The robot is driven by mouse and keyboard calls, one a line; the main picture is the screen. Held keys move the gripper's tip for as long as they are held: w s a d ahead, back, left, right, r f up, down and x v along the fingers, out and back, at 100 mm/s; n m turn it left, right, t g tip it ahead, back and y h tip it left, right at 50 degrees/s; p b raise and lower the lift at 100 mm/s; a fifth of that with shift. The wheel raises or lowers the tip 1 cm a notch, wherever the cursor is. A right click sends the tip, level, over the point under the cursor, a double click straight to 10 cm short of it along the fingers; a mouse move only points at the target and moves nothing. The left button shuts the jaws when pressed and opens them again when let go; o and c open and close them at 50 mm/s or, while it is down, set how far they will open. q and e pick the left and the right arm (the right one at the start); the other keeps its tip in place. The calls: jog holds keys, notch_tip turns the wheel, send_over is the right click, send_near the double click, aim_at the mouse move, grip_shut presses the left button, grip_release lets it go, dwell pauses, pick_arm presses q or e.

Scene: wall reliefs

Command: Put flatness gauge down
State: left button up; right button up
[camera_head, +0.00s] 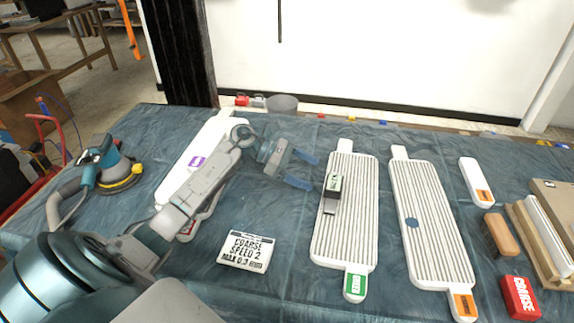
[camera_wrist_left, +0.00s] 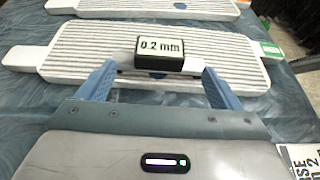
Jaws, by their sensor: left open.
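The flatness gauge (camera_head: 333,188) is a small dark block with a pale label. It rests on the ribbed face of the middle white board (camera_head: 345,235). In the left wrist view the gauge (camera_wrist_left: 160,53) reads "0.2 mm" and lies just beyond and between the blue fingertips. My left gripper (camera_head: 311,172) is open and empty, to the left of the gauge, its fingers pointing at it. The gauge's underside is hidden. My right gripper is not in view.
A second ribbed board (camera_head: 435,225) with a blue spot lies to the right. A smooth white board (camera_head: 190,155) lies partly under my left arm. Bare cloth lies left of the middle board.

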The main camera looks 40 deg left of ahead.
pick_arm(q)
jog(key=b+v, duration=0.1)
jog(key=v, duration=0.5)
jog(key=shift+b, duration=0.3)
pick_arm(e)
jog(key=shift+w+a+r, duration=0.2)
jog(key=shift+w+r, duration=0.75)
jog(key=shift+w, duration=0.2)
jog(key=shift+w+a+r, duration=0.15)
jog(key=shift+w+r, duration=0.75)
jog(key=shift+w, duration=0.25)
pick_arm(q)
jog(key=shift+a+r, duration=0.1)
